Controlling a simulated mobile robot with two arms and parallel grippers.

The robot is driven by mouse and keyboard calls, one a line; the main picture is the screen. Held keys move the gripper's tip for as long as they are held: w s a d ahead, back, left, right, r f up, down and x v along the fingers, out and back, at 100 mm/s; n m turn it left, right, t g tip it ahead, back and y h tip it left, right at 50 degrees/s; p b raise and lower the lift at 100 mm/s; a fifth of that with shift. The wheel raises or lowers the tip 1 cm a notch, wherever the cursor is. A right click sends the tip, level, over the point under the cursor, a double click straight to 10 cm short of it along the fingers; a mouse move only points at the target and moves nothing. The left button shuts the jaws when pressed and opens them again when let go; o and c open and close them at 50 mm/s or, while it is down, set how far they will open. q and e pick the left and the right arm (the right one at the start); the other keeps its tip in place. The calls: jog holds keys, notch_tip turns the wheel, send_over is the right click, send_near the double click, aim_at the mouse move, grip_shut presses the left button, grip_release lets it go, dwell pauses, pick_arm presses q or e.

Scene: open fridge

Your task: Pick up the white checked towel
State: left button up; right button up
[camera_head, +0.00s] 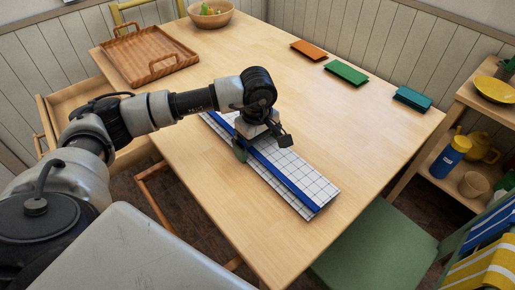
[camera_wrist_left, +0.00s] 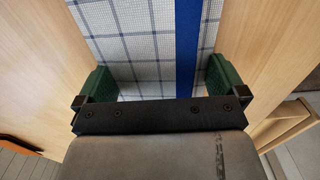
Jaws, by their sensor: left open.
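The white checked towel (camera_head: 296,187) has dark grid lines and a blue stripe, and lies folded into a long strip on the wooden table (camera_head: 240,225). My left gripper (camera_head: 262,149) is over the towel, pointing down, with its fingers apart. In the left wrist view the towel (camera_wrist_left: 130,45) runs between the two green fingers of the gripper (camera_wrist_left: 160,82), one finger near each long edge. I cannot tell whether the fingers touch the towel. The arm hides part of the towel in the head view. My right gripper is not in view.
A wooden tray (camera_head: 150,72) and a bowl (camera_head: 222,19) stand at the far left and back. Orange (camera_head: 309,50), green (camera_head: 346,73) and teal (camera_head: 412,99) folded cloths lie along the far right side. A green chair (camera_head: 375,245) is at the right edge.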

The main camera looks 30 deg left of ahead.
pick_arm(q)
jog(key=shift+c, duration=0.3)
jog(key=c, duration=0.6)
jog(key=shift+o, duration=0.2)
jog(key=shift+r, duration=0.6)
notch_tip(320, 180, up, 3)
jog(key=shift+f, duration=0.1)
jog(key=s+d+r, duration=0.3)
jog(key=s+r, duration=0.4)
jog(key=s, duration=0.4)
jog(key=shift+d+p, duration=0.3)
jog(key=shift+d, duration=0.1)
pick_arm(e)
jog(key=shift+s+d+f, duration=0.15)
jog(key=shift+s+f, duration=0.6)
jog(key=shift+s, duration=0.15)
